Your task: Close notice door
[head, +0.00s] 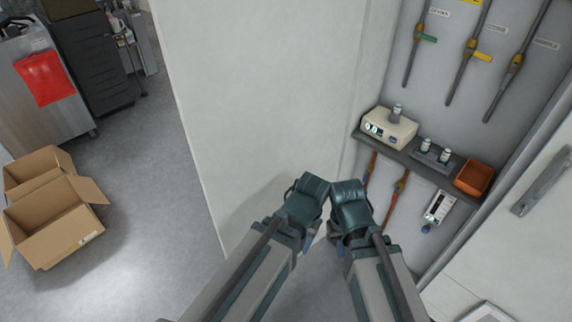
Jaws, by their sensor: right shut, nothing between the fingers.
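A large white panel (255,90) stands upright left of an open recess. Another white panel (548,235) with a grey bar handle (542,181) is at the right edge. No notice shows on either, so I cannot tell which is the notice door. My right gripper (334,236) is shut and empty, pointing down beside its dark green wrist. My left gripper is mostly hidden behind its own arm, close to the right one, so its jaws cannot be read. Both arms are in front of the lower recess, near the left panel's lower right part; contact cannot be told.
The recess holds pipes with coloured valve handles (472,50) and a grey shelf (408,152). On the shelf are a white device (388,128), small bottles and an orange bin (474,178). Open cardboard boxes (58,225) and cabinets (88,60) stand left; grey floor between is clear.

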